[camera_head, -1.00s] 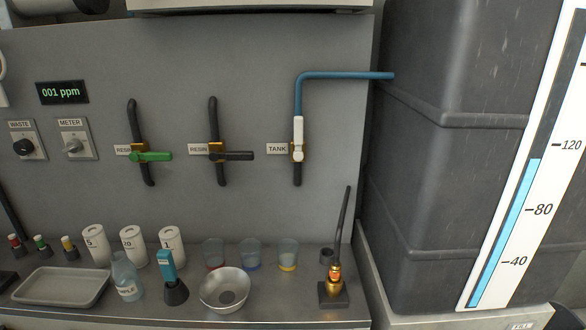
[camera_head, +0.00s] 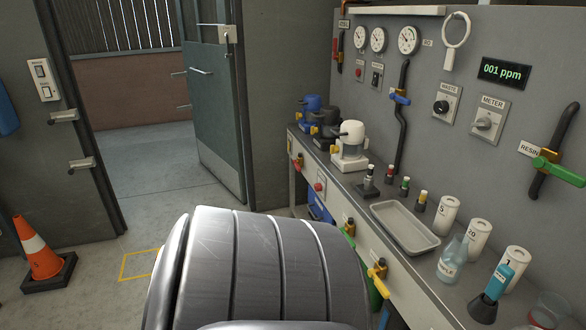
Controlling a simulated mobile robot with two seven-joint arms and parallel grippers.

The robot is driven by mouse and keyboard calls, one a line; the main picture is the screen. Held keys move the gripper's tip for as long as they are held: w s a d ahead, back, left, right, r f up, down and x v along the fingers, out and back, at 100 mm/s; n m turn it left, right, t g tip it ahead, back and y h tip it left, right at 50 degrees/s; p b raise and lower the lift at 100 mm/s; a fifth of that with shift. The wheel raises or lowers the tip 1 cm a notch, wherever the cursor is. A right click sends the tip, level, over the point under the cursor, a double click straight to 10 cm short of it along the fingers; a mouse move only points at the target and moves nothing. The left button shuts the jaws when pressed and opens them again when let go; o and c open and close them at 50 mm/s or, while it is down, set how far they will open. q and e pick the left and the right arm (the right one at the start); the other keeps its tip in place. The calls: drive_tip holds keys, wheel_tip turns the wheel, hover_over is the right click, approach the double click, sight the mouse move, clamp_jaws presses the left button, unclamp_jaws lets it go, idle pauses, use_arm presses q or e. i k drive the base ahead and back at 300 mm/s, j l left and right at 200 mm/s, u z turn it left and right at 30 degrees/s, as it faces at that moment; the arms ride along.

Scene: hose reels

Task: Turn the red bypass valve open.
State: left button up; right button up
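A valve with a red handle (camera_head: 340,46) is on a dark vertical pipe at the far left end of the grey wall panel (camera_head: 455,60). It is small in the head view and the handle appears to hang along the pipe. A small label (camera_head: 344,23) sits above it, too small to read. Neither of my grippers is in view. A large ribbed metal part, seemingly of my own arm, fills the lower middle and hides part of the floor and bench front.
A bench (camera_head: 430,285) runs along the panel with pumps (camera_head: 350,145), a tray (camera_head: 405,226) and white canisters (camera_head: 445,215). Further right are a blue-handled valve (camera_head: 400,97) and a green-handled one (camera_head: 560,171). A traffic cone (camera_head: 38,250) stands left; the doorway floor is clear.

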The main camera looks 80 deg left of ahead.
sight(298, 167)
drive_tip(key=u, duration=1.7)
drive_tip(key=i+u, duration=0.2)
drive_tip(key=u, duration=0.15)
drive_tip(key=i+l+u, duration=0.1)
drive_tip(key=u, duration=0.25)
drive_tip(key=i+l+u, duration=0.15)
drive_tip(key=u, duration=0.2)
drive_tip(key=i, duration=0.1)
